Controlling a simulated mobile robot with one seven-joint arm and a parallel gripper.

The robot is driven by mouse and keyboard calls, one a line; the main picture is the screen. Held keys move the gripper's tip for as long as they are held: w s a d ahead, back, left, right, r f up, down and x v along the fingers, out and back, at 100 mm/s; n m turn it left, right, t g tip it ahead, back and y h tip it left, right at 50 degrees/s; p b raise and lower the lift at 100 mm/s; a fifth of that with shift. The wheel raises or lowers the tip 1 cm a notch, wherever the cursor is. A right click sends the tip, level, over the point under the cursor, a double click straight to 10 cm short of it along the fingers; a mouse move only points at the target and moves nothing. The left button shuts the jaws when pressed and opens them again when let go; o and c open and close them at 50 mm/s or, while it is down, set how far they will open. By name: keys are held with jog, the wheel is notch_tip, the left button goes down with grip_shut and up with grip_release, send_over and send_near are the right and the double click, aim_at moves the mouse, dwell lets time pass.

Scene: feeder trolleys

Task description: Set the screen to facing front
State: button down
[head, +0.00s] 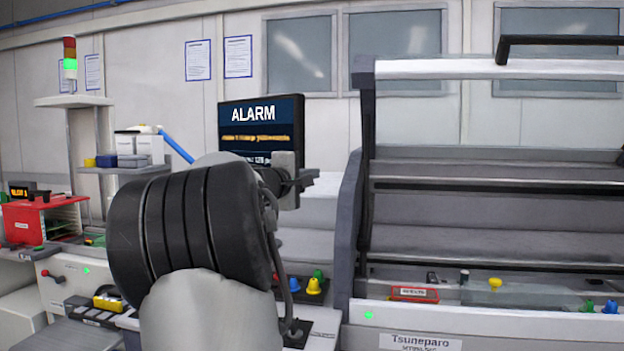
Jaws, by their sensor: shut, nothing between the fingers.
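The screen (262,112) stands left of centre, upright on the far side of my arm. Its dark blue face is turned towards me, slightly angled, with "ALARM" in white above an orange line of text. My arm hides its lower left part and its mount. What looks like my gripper (298,180) shows as grey and dark parts at the screen's lower right corner, partly behind my black ribbed arm joint. It is shut with nothing held. I cannot tell whether it touches the screen.
A machine with a grey frame and a black handle (555,40) fills the right side. Small coloured pieces and a red tray (414,294) lie on its ledge. At left are a red rack (40,218), a shelf with boxes and a signal light (70,58) lit green.

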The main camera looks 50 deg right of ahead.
jog(key=s+a, duration=0.4)
jog(key=w+a+r+n+g+p, duration=0.4)
jog(key=w+a+n+p, duration=0.7)
jog(key=n+p, duration=0.75)
jog(key=d+r+m+p, duration=0.1)
jog(key=d+m+p, duration=0.1)
jog(key=d, duration=1.3)
jog(key=shift+w+t+p, duration=0.2)
jog(key=shift+t+p, duration=0.2)
jog(key=shift+p, duration=0.1)
